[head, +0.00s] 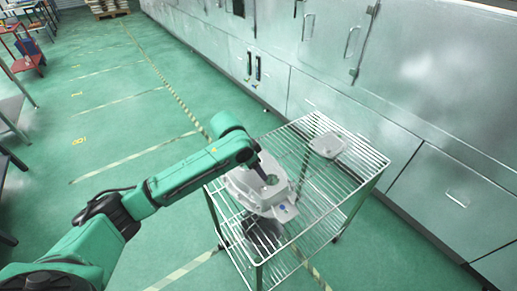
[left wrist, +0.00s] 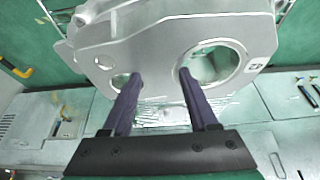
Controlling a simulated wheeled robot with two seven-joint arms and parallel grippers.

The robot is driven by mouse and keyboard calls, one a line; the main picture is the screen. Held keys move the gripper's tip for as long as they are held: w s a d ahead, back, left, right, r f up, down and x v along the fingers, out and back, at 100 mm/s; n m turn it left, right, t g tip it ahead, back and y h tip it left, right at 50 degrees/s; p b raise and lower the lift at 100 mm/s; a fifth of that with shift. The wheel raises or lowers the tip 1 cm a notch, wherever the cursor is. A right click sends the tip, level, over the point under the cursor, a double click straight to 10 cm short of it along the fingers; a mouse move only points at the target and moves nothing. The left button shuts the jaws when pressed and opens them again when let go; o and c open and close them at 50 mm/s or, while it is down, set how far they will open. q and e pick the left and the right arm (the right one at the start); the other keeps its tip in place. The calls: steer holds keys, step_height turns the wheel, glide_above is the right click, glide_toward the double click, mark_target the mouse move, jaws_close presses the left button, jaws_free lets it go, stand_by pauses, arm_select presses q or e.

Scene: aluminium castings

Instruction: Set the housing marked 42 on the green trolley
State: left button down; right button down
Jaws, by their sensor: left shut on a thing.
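A pale aluminium housing (head: 245,186) is at the near left part of a wire-shelf trolley (head: 365,180) with dark green posts. My left gripper (head: 268,172) is over the housing and shut on it. In the left wrist view the fingers of the gripper (left wrist: 160,76) are at two round openings of the housing (left wrist: 150,40), with metal between them. A small dark-and-white mark (left wrist: 253,67) is beside the larger opening; its number is too small to read. I cannot tell whether the housing touches the top shelf. My right gripper is not in view.
A smaller flat casting (head: 328,145) lies on the far part of the top shelf. Free wire shelf is to the right of the housing. Metal cabinets (head: 320,70) stand close behind the trolley. Open green floor (head: 130,130) with striped tape lies to the left.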

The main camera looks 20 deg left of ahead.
arm_select(q)
steer(key=shift+w+f, duration=0.1)
steer(key=shift+f, duration=0.75)
step_height(320, 180, down, 4)
steer(key=shift+r+p, duration=0.2)
steer(key=shift+p, duration=0.2)
steer(key=shift+f, duration=0.2)
steer(key=shift+c, duration=0.8)
jaws_free()
steer(key=shift+s+f, duration=0.15)
steer(key=shift+s, duration=0.05)
steer(key=shift+d, duration=0.1)
steer(key=b+v, duration=0.1)
steer(key=v, duration=1.1)
